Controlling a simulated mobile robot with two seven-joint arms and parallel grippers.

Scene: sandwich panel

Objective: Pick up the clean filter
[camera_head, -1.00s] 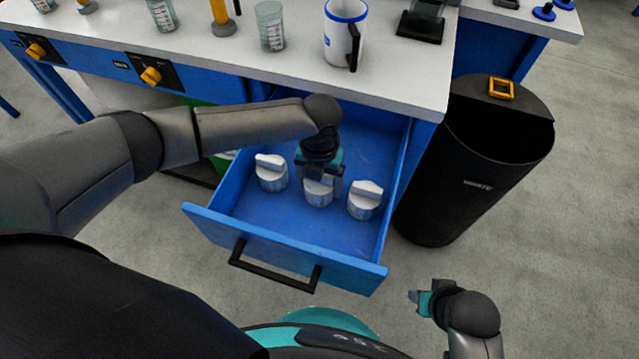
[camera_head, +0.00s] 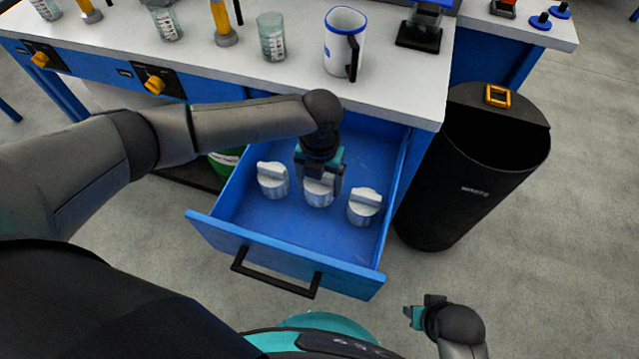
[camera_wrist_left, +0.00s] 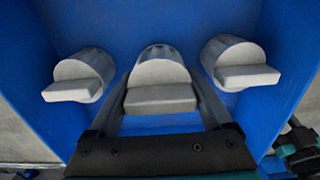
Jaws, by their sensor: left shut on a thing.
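Three whitish round filters, each with a raised grip bar, stand in the open blue drawer (camera_head: 290,225). My left gripper (camera_head: 319,186) points down into the drawer and is shut on the middle filter (camera_head: 318,194), one finger on each side of it. In the left wrist view the middle filter (camera_wrist_left: 160,80) sits between the two fingers, and it appears still down at the drawer floor. The left filter (camera_head: 272,182) and right filter (camera_head: 364,208) stand free on either side. My right gripper (camera_head: 412,316) is away from the drawer at the lower right; its finger gap is unclear.
A black waste bin (camera_head: 470,180) stands right of the drawer. The worktop (camera_head: 300,75) above the drawer bears a white and blue mug (camera_head: 343,45), beakers and other items. The drawer's black handle (camera_head: 275,280) sticks out in front.

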